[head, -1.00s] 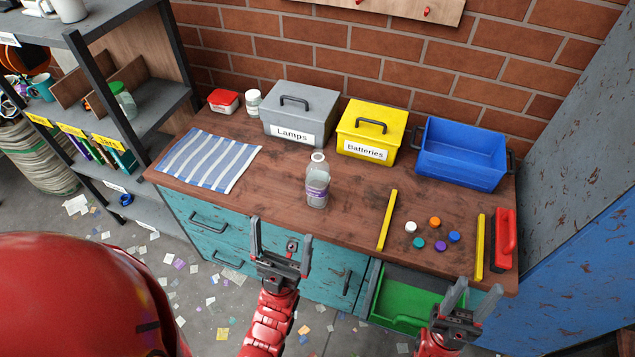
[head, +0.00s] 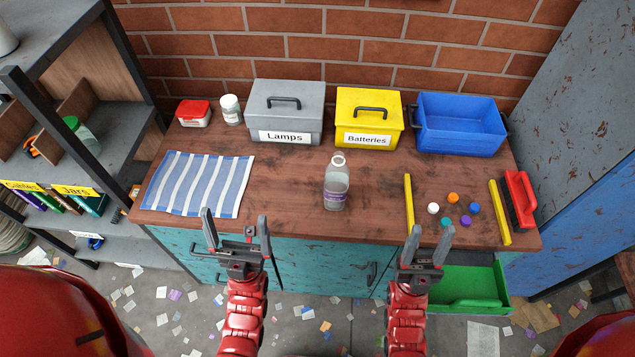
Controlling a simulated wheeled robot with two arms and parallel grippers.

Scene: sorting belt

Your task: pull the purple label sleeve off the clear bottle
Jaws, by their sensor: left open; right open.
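The clear bottle (head: 338,172) stands upright on the wooden bench, near its middle, with no cap visible on its pale neck. The purple label sleeve (head: 336,198) is around the lower part of the bottle. My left gripper (head: 236,226) is open and empty, in front of the bench edge, to the left of and nearer than the bottle. My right gripper (head: 429,241) is open and empty, also at the front edge, to the right of and nearer than the bottle. Neither gripper touches the bottle.
Behind the bottle stand a grey Lamps box (head: 306,108), a yellow Batteries box (head: 350,103) and an open blue bin (head: 461,146). A striped cloth (head: 197,184) lies left. Yellow bars (head: 409,203), several coloured caps (head: 453,198) and a red-handled brush (head: 519,191) lie right. A green drawer (head: 480,302) is open below.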

